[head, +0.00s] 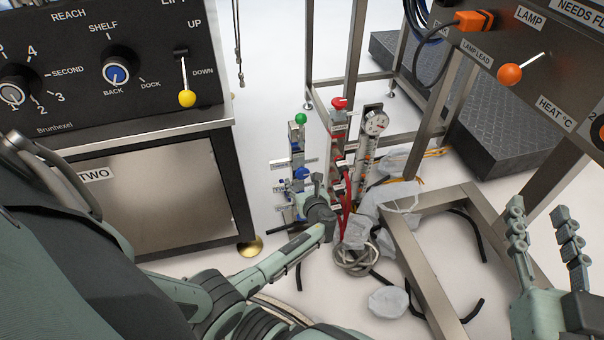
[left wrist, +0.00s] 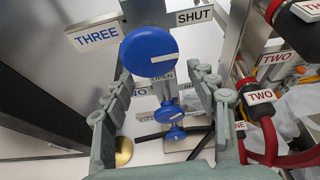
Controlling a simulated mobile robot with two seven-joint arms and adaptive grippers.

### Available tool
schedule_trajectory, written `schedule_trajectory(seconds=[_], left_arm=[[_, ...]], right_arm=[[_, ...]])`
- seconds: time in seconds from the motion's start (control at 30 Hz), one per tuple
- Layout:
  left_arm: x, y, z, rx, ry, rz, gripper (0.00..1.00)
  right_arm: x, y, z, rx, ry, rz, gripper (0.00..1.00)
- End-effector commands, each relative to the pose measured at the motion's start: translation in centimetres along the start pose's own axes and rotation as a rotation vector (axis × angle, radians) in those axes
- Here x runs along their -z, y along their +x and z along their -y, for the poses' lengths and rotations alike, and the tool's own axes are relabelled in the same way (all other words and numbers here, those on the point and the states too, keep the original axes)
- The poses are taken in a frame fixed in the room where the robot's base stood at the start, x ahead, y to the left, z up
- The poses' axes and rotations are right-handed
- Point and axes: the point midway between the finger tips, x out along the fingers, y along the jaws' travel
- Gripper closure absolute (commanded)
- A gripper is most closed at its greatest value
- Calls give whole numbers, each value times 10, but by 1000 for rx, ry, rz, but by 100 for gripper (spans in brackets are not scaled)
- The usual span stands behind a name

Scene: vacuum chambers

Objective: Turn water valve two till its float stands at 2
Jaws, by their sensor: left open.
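In the left wrist view, round blue valve knobs stand in a column. The nearest (left wrist: 150,52) sits beside a THREE label. A smaller knob below it (left wrist: 170,111), beside a partly hidden label ending in O, appears to be water valve two. My left gripper (left wrist: 165,80) is open, its fingers on either side of the view around the knobs, with nothing held; contact cannot be told. In the head view, my left gripper (head: 318,203) is in front of the blue-valve column (head: 298,150). Float readings are too small to tell. My right gripper (head: 546,235) is open and empty at right.
Beside the column stand a red-topped post (head: 339,118) and a gauge post (head: 375,124). Red hoses with TWO tags (left wrist: 262,97) run close at right. A control cabinet (head: 170,190) stands left.

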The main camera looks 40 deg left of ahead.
Motion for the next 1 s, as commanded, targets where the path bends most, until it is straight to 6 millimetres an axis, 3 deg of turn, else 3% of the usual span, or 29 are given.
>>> schedule_trajectory(seconds=[0.3,1.0], left_arm=[[-34,-14,0,0,0,1,42],[-37,-15,1,1,1,0,42]], right_arm=[[0,0,0,0,0,0,60],[0,0,0,0,-1,0,60]])
